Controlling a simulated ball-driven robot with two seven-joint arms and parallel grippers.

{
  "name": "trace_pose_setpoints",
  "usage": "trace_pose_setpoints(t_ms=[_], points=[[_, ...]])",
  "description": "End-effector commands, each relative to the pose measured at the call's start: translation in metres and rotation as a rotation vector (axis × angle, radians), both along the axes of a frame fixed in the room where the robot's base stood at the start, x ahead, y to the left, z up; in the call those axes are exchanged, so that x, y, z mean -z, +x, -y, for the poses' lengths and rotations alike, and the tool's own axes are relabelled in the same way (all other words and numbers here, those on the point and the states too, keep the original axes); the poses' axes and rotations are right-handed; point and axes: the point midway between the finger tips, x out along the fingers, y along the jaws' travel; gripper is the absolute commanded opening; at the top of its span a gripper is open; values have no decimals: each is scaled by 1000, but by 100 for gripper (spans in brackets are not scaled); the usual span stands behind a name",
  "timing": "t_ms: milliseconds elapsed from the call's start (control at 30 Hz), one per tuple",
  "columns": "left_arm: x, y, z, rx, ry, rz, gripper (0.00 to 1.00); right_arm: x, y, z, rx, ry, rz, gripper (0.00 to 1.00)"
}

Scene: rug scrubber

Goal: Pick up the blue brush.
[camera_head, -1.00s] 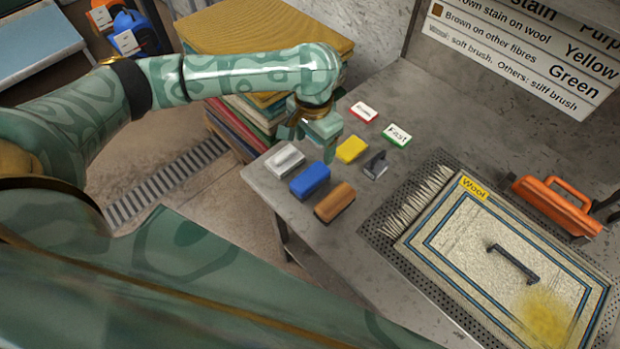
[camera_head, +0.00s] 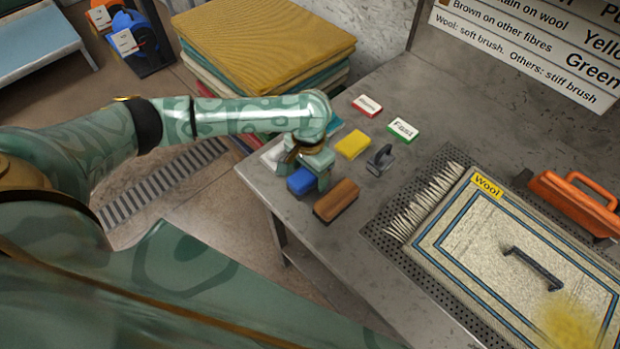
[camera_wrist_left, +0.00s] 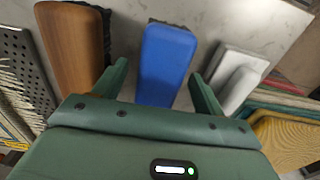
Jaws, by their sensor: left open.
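The blue brush (camera_head: 299,182) lies on the grey table near its left front edge, partly hidden by my left gripper in the head view. In the left wrist view the blue brush (camera_wrist_left: 166,62) shows between the two finger lines, with dark bristles at its far end. My left gripper (camera_head: 309,174) is open above it. In the wrist view its fingers (camera_wrist_left: 158,85) stand apart on either side of the brush's near end; I cannot tell whether they touch it. My right gripper is not in view.
A brown brush (camera_head: 336,201) lies close on one side, a white block (camera_wrist_left: 232,80) on the other. A yellow block (camera_head: 353,144), a dark stamp-like tool (camera_head: 381,159), and red-edged (camera_head: 367,105) and green-edged (camera_head: 403,131) cards lie behind. A rug marked Wool (camera_head: 490,255) is at right.

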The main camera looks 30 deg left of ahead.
Motion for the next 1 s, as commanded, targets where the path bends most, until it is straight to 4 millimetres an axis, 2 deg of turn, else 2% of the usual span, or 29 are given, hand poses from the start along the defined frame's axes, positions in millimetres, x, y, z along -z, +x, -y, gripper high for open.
trace_pose_setpoints(t_ms=[33,67,267,467,767,867,1000], points=[[10,0,0,0,0,-2,71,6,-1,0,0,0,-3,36],[12,0,0,0,0,-1,71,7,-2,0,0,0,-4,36],[10,0,0,0,-1,2,71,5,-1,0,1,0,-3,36],[10,0,0,0,1,1,20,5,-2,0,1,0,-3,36],[9,0,0,0,0,2,20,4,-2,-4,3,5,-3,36],[2,0,0,0,0,3,20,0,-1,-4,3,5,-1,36],[-20,1,0,1,-1,5,20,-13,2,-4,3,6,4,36]])
